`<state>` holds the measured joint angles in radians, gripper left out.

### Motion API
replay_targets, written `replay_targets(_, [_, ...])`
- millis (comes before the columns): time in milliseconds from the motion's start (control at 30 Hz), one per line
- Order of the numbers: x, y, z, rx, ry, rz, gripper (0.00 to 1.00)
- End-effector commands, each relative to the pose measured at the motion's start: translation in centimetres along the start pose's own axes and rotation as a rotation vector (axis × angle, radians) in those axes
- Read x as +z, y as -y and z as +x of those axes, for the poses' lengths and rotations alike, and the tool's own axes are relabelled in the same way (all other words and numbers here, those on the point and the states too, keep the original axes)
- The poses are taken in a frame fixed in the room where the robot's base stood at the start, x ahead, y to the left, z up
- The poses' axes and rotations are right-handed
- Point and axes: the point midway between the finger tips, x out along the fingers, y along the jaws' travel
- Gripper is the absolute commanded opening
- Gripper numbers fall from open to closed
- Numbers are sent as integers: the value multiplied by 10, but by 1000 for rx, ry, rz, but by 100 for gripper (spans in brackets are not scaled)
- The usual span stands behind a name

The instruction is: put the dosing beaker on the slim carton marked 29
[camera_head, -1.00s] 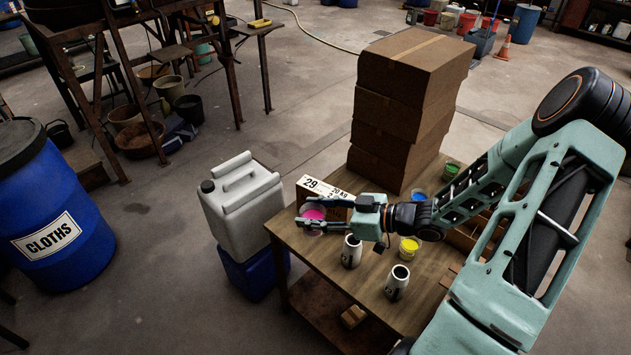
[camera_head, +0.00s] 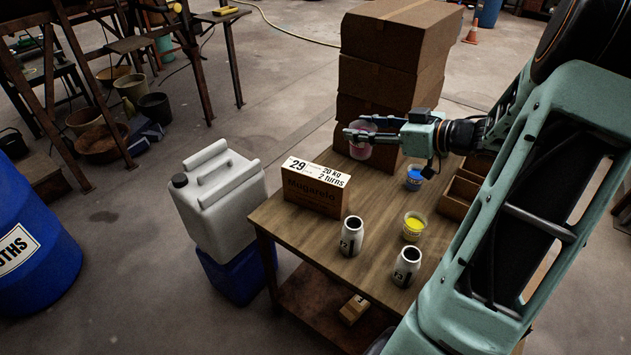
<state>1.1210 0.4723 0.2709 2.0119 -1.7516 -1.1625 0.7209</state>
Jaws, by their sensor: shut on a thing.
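The slim carton marked 29 (camera_head: 312,193) stands on the near left part of the wooden table. It is brown with a white label strip along its top. My gripper (camera_head: 358,135) is shut on a small translucent beaker with pink contents (camera_head: 360,151), which I take as the dosing beaker. The gripper holds it upright, behind and to the right of the carton, in front of the stacked boxes. The beaker is apart from the carton; its exact height above the table is hard to tell. The carton's top looks bare.
Brown boxes (camera_head: 390,60) are stacked at the table's back.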

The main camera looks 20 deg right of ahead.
Motion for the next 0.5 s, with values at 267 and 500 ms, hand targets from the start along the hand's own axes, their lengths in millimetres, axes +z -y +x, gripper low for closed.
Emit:
replay_targets(267, [-2, -4, 16, 15, -7, 7, 0])
replay_targets(500, [6, 0, 81, 15, -7, 8, 0])
